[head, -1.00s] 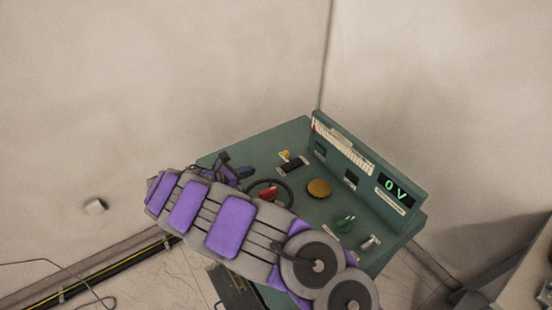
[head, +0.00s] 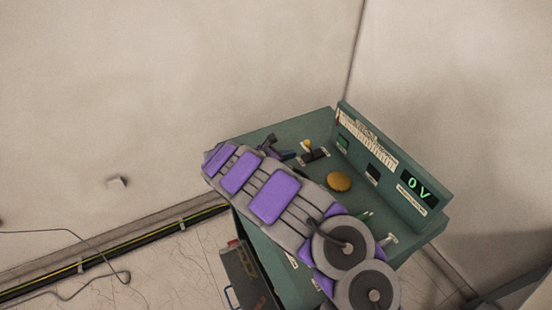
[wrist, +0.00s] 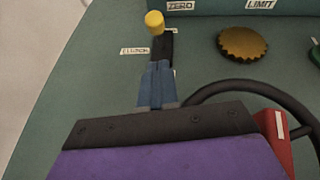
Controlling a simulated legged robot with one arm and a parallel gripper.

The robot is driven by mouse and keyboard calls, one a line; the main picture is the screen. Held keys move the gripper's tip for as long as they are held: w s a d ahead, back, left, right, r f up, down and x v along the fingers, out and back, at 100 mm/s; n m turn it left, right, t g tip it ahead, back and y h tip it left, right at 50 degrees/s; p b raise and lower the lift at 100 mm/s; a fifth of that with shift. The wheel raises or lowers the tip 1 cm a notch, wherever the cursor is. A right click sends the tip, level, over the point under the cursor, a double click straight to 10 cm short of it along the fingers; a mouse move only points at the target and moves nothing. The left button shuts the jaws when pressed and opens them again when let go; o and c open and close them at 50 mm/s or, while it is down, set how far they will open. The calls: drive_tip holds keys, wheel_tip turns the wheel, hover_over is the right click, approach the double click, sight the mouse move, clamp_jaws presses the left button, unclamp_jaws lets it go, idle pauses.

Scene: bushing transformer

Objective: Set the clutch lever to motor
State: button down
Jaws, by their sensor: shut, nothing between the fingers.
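The clutch lever (wrist: 154,22) has a yellow knob and stands at the far end of a black slot plate (wrist: 163,46) beside a small label that seems to read CLUTCH (wrist: 134,51). In the head view the yellow knob (head: 307,145) shows near the console's back left. My gripper (wrist: 157,83) has blue fingers, shut and empty, pointing at the near end of the slot plate. The knob is beyond the fingertips. I cannot tell whether the fingertips touch the plate. In the head view my gripper (head: 281,150) is just left of the lever.
The green console (head: 283,133) has a gold knob (head: 339,182) and a display (head: 419,187) reading 0 V. A black handwheel (wrist: 238,84) with a red part (wrist: 273,135) lies right of my gripper. A dark box (head: 246,280) stands below the console's front.

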sight(310, 149)
drive_tip(key=shift+w+d+r, duration=0.35)
drive_tip(key=shift+w+d, duration=0.2)
drive_tip(key=shift+d, duration=0.3)
drive_tip(key=shift+w+d+r, duration=0.3)
drive_tip(key=shift+w+d, duration=0.25)
drive_tip(key=shift+d, duration=0.25)
drive_tip(key=shift+d+r, duration=0.1)
drive_tip(key=shift+r, duration=0.05)
drive_tip(key=shift+r+p, duration=0.15)
drive_tip(key=shift+p, duration=0.15)
drive_tip(key=shift+d+y, duration=0.15)
drive_tip(key=shift+y, duration=0.25)
